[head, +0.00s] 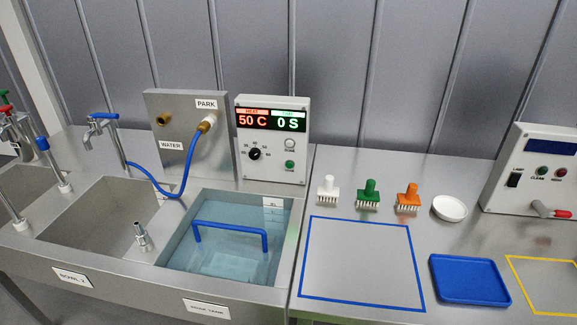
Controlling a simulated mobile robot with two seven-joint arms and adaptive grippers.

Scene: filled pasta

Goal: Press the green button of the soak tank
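The soak tank (283,235) is a sunken steel basin filled with blue water, at the middle of the head view. A basket with a blue handle (232,228) stands in the water. Behind it stands a white control box (272,172) with a display (271,120) reading 50 C in red and 0 S in green. The green button (290,164) is at the lower right of the box's face, below a white button (290,144) and right of a black dial (255,153). Neither gripper is in view.
Left are a second bowl (100,222), taps (103,125) and a blue hose (160,180) to the PARK plate (188,155). Right are white, green and orange brushes (369,190), a white dish (449,207), a blue tray (468,278) and another control box (530,175). The blue-outlined area (360,262) is empty.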

